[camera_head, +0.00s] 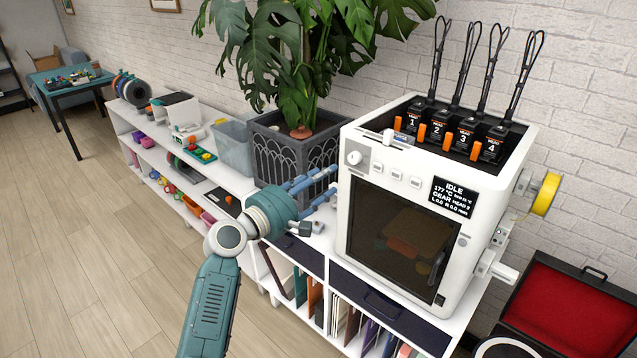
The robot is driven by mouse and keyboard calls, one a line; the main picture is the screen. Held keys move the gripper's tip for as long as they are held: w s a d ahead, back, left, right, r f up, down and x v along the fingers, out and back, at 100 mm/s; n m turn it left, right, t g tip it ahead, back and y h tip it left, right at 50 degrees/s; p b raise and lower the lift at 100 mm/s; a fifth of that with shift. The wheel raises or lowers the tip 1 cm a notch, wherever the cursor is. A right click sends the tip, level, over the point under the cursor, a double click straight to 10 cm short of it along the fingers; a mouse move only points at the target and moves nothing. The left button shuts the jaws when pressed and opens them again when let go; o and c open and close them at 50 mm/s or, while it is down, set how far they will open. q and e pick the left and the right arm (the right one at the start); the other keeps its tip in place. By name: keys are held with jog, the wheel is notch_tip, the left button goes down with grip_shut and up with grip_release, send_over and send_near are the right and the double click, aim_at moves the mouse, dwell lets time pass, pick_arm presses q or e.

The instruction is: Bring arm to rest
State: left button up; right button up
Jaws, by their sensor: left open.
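My left gripper (328,187) shows in the head view, on my teal and white arm that rises from the bottom edge. Its blue fingers are spread apart with nothing between them. They point to the right, toward the left side of the white 3D printer (341,200), above the low white shelf top. From this angle I cannot tell how far the fingertips are from the printer. My right gripper is not in view.
A potted plant (300,150) stands behind the gripper. A grey bin (232,145) stands to its left. A red-lined open case (570,305) is at the lower right. A teal table (70,85) stands far left. The wooden floor (90,240) at left is clear.

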pick_arm(q)
jog(key=shift+s+a, duration=0.3)
jog(key=shift+s, duration=0.2)
